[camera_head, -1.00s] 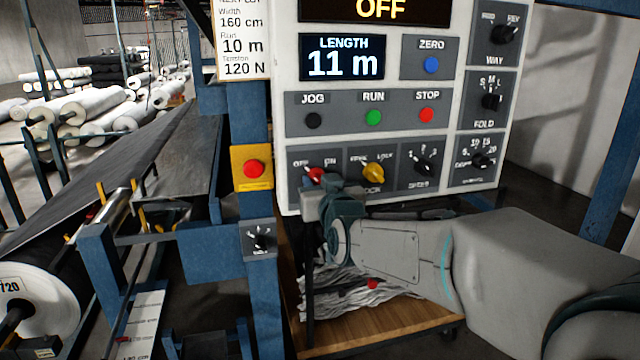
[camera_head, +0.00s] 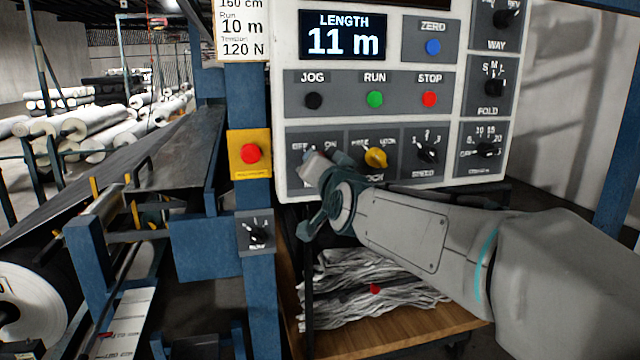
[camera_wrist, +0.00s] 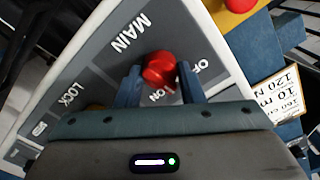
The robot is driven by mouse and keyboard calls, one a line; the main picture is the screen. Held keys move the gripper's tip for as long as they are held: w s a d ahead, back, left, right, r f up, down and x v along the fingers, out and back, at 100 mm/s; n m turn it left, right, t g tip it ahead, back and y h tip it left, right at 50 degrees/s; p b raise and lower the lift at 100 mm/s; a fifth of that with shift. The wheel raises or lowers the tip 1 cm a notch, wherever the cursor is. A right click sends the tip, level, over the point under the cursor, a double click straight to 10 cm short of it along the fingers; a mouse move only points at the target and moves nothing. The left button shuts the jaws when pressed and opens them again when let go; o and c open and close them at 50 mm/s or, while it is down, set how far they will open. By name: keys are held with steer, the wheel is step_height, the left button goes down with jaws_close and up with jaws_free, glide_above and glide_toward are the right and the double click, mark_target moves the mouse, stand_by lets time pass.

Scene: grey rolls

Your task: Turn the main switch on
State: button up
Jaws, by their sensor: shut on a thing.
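The main switch is a red rotary knob (camera_wrist: 160,70) on the white control panel (camera_head: 290,110), with MAIN, OFF and ON printed around it in the wrist view. My gripper (camera_wrist: 159,82) has one blue finger on each side of the knob and is shut on it. In the head view my gripper (camera_head: 312,162) reaches the panel's lower left corner and hides most of the switch. Whether the knob points at OFF or ON I cannot tell.
A yellow lock knob (camera_head: 376,157) is just right of the main switch. Left of the panel are a red stop button (camera_head: 250,153) on a yellow plate and a black selector (camera_head: 257,234). A wooden cart (camera_head: 395,335) with crumpled grey cloth stands below.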

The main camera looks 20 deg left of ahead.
steer(key=m+b, duration=0.5)
steer(key=m, duration=0.5)
steer(key=shift+m, duration=0.4)
stand_by(0.4)
steer(key=o, duration=1)
steer(key=b+v, duration=0.1)
steer(key=v, duration=1.3)
steer(key=shift+a, duration=0.15)
